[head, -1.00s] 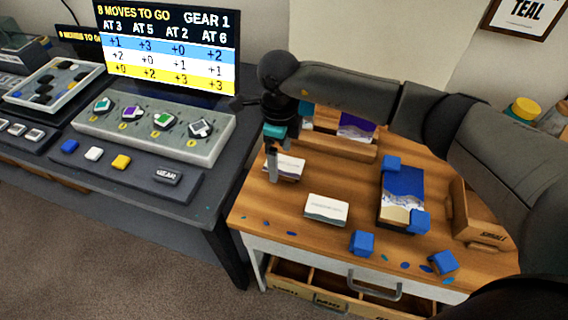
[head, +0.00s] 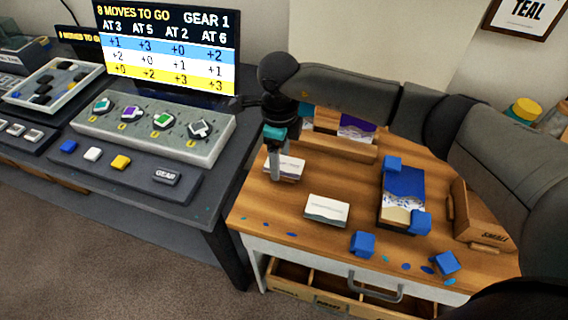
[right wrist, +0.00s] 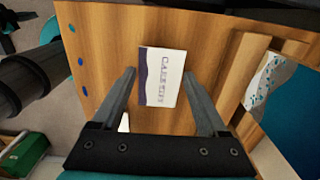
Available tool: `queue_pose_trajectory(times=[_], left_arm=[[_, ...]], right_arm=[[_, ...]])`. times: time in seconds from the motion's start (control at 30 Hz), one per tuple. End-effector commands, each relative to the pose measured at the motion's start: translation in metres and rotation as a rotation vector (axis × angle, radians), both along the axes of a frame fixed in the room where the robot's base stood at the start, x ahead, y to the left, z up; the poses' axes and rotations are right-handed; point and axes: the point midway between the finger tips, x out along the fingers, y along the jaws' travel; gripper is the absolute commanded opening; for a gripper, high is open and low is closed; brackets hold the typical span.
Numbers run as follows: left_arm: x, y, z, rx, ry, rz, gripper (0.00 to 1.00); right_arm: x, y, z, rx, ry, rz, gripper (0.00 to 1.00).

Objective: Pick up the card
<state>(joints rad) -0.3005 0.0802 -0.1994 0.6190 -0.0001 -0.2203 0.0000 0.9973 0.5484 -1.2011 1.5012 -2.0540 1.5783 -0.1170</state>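A small white card with a purple edge (head: 291,167) lies flat on the wooden tabletop, toward its left side. In the right wrist view the card (right wrist: 162,77) lies ahead of my right gripper, between the lines of its fingers, with printed lettering. A second white card (head: 327,210) lies nearer the front; only a white corner (right wrist: 124,122) shows in the right wrist view. My right gripper (head: 275,178) points down beside the purple-edged card and partly covers its left end. Its fingers (right wrist: 163,72) are apart with nothing held. My left gripper is out of view.
A wooden holder (head: 340,145) with upright packets stands behind the cards. Blue cubes (head: 362,244) surround a blue-and-white packet (head: 403,192) on the right. A wooden box (head: 480,222) is farther right. Blue chips lie along the front edge. A dark desk (head: 190,205) with a console adjoins on the left.

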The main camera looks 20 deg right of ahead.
Motion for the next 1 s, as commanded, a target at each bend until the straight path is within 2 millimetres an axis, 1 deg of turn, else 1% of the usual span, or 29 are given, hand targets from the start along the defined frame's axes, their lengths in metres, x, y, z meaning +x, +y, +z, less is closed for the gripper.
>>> queue_pose_trajectory(times=[0.03, 0.3, 0.57, 0.73, 0.87, 0.97, 1.0], left_arm=[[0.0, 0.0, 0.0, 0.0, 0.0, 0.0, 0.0], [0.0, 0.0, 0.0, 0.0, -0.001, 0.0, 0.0], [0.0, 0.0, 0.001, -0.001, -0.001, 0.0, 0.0], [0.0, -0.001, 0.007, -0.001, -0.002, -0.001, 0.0], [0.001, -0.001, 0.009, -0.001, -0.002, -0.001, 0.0], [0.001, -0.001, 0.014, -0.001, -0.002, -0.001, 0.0], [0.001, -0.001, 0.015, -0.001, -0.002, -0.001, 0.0]], right_arm=[[0.0, 0.0, 0.0, 0.0, 0.0, 0.0, 0.7], [0.0, 0.0, 0.0, 0.0, 0.0, 0.0, 0.4], [0.0, 0.0, 0.001, 0.0, 0.0, 0.0, 0.4], [0.0, 0.0, 0.006, 0.001, 0.001, 0.0, 0.4], [0.001, 0.0, 0.028, 0.0, -0.005, 0.002, 0.4], [0.002, 0.0, 0.053, 0.001, -0.006, 0.0, 0.4], [0.002, 0.0, 0.065, 0.001, -0.007, 0.001, 0.4]])
